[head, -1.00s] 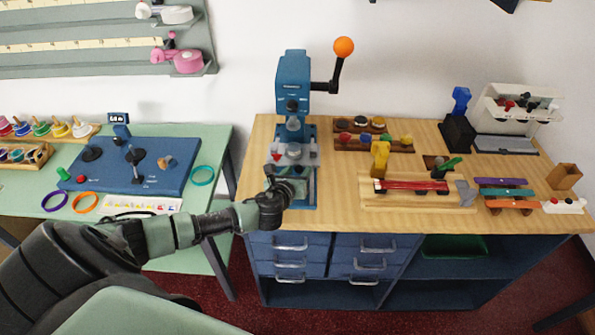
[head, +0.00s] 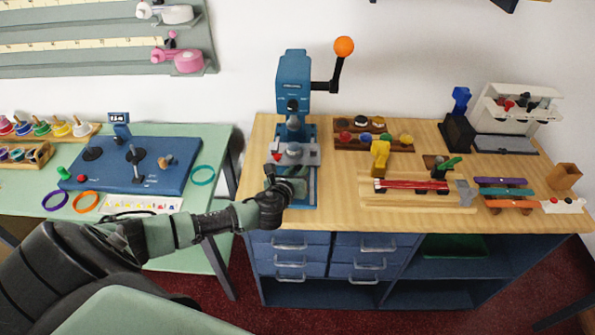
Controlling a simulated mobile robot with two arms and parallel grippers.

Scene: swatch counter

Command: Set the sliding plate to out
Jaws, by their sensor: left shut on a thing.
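A blue press (head: 293,85) with an orange-ball lever stands at the left end of the wooden counter. Its grey sliding plate (head: 309,157) sits low on the press base, under the spindle, with a small red knob (head: 277,157) at its left. My left gripper (head: 289,183) is at the front of the press base, just in front of the plate. It is shut on a small part there, which its fingers mostly hide; I take it to be the plate's handle. The front of the base is partly covered by the gripper. My right gripper is not in view.
Right of the press are a rack of round pieces (head: 340,144), a wooden fixture with a red bar (head: 370,198) and a white stand (head: 490,112). A green table (head: 222,150) with a blue panel (head: 170,182) lies left, under my arm. Blue drawers (head: 290,240) are below the counter.

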